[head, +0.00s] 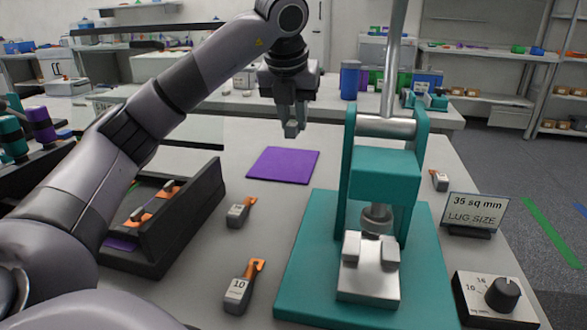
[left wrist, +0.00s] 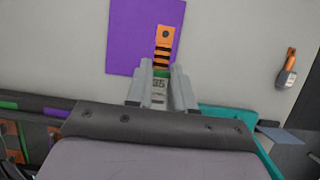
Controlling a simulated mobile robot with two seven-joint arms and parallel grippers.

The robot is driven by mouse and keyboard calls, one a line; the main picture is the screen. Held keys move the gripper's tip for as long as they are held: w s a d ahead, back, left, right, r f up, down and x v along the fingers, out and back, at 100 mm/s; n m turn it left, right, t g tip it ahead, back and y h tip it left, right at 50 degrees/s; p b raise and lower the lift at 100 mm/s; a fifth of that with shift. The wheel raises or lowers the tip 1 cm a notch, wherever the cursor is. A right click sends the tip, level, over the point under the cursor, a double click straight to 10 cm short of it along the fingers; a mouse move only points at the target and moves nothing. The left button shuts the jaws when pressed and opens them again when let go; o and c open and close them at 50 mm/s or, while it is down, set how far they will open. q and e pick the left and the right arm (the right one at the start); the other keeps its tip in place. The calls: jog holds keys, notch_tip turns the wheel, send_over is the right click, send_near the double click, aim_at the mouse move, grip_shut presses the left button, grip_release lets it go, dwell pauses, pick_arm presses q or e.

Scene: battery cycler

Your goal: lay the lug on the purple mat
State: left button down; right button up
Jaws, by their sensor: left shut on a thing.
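My left gripper (head: 291,125) is shut on a lug (left wrist: 165,42). In the left wrist view the lug's orange end with dark bands sticks out past the fingers, in front of the purple mat. Its grey part sits between the fingers of the gripper (left wrist: 160,88). The purple mat (head: 283,164) lies flat and bare on the table, and also shows in the left wrist view (left wrist: 125,40). In the head view the gripper is above the mat's far right edge, apart from it. My right gripper is not in view.
A teal press (head: 386,175) stands right of the mat. Loose lugs lie nearby: one (head: 238,213), one marked 10 (head: 236,292), one at right (head: 439,181). A black tray (head: 190,215) holds lugs at left. A "35 sq mm" sign (head: 474,213) and a dial box (head: 500,300) stand right.

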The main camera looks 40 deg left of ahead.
aim_at(290, 127)
pick_arm(q)
notch_tip(290, 127, down, 9)
jog(key=shift+r+b, duration=0.2)
jog(key=shift+b, duration=0.45)
jog(key=shift+f, duration=0.15)
jog(key=c, duration=1)
grip_release()
jog(key=shift+r, duration=0.2)
jog(key=p+v, duration=0.2)
jog(key=v, duration=0.8)
jog(key=shift+s+r, duration=0.1)
jog(key=shift+r, duration=0.2)
jog(key=shift+s+d+r+p, duration=0.2)
jog(key=shift+s+r+p, duration=0.1)
jog(key=shift+r+p, duration=0.25)
